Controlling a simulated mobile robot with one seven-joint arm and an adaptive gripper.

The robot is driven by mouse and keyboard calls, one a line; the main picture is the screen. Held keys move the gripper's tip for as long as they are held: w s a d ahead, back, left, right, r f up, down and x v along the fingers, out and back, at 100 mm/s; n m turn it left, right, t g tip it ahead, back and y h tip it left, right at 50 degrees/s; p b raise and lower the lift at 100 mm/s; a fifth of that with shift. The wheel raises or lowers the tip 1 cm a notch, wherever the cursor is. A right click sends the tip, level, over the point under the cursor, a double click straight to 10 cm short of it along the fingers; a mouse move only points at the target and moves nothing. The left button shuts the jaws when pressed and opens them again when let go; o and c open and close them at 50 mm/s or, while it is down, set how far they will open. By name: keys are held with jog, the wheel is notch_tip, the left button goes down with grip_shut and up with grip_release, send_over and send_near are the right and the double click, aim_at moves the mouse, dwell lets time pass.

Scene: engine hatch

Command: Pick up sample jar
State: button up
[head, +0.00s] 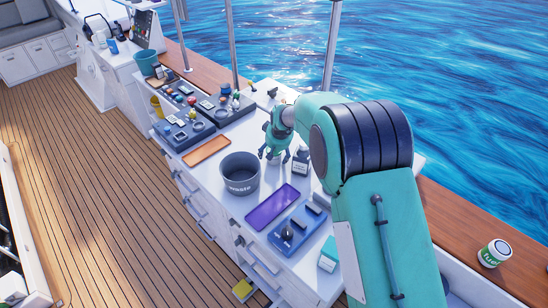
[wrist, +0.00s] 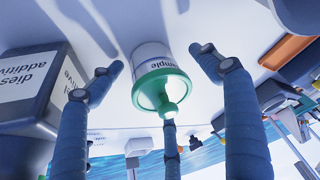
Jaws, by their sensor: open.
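The sample jar (wrist: 156,75) shows in the wrist view as a white jar with a green lid and a label reading "mple". It stands on the white counter, and that view is turned over. My gripper (wrist: 160,82) is open, with its blue fingers spread around the jar's lid end. A gap shows between the jar and the left and right fingers. Whether the finger behind the lid touches it, I cannot tell. In the head view my gripper (head: 276,152) is low over the counter, and I cannot make out the jar there.
A diesel additive container (wrist: 32,85) stands close beside my left finger in the wrist view.

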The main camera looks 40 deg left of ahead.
jog(key=shift+c, duration=0.6)
jog(key=c, duration=1.3)
jog(key=shift+c, duration=0.2)
jog(key=shift+r, duration=0.1)
jog(key=shift+r+p, duration=0.4)
jog(key=shift+r, duration=1.15)
jog(key=shift+s+d+r, duration=0.15)
jog(key=shift+r, duration=0.05)
jog(key=s+d, duration=0.3)
jog(key=d, duration=0.1)
jog(key=s+d+r+p, duration=0.1)
jog(key=s+d, duration=0.2)
jog(key=d, duration=0.1)
jog(key=s+d, duration=0.3)
jog(key=d, duration=0.1)
jog(key=shift+d+r, duration=0.2)
jog(key=shift+d, duration=0.15)
jog(key=shift+c, duration=0.2)
